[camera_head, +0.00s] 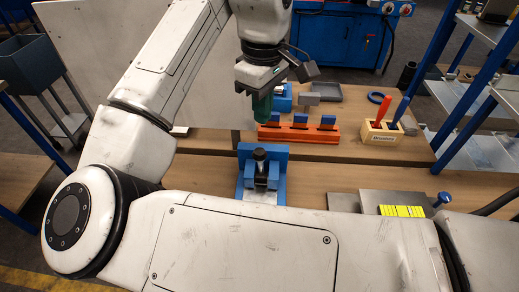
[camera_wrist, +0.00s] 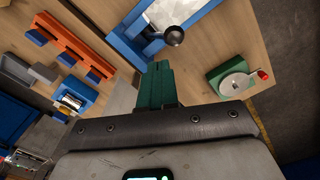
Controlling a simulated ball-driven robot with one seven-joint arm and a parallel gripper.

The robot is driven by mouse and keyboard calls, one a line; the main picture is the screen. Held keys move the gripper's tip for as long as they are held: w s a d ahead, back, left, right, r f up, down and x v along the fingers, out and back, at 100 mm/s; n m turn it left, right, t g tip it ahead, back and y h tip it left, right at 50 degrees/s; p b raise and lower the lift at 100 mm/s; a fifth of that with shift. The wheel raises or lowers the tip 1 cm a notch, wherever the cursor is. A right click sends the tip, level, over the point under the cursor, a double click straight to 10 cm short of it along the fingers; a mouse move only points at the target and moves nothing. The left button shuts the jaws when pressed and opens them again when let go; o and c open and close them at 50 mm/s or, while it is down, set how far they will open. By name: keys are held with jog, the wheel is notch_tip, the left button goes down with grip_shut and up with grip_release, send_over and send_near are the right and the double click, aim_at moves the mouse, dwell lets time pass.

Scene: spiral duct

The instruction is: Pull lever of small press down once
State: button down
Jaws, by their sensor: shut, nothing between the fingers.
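The blue device that looks like the small press (camera_head: 248,187) stands on the wooden bench near the middle of the head view. A dark upright part with a black top (camera_head: 260,155) shows on it. In the wrist view its blue frame (camera_wrist: 131,45) is at the top, with a black ball knob (camera_wrist: 174,34) that looks like the lever's end. My gripper (camera_head: 262,112) has green fingers and hangs behind the press in the head view. The fingers (camera_wrist: 155,72) are shut and empty, apart from the knob. Part of the press's base is hidden by my arm in the head view.
An orange rack (camera_head: 299,134) with blue blocks stands behind the press. A wooden holder (camera_head: 381,132) with red and blue handles is at right. A green box (camera_wrist: 232,82) with a red-handled crank shows in the wrist view.

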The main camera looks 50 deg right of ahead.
jog(key=shift+r, duration=1.65)
jog(key=shift+s+f, duration=0.1)
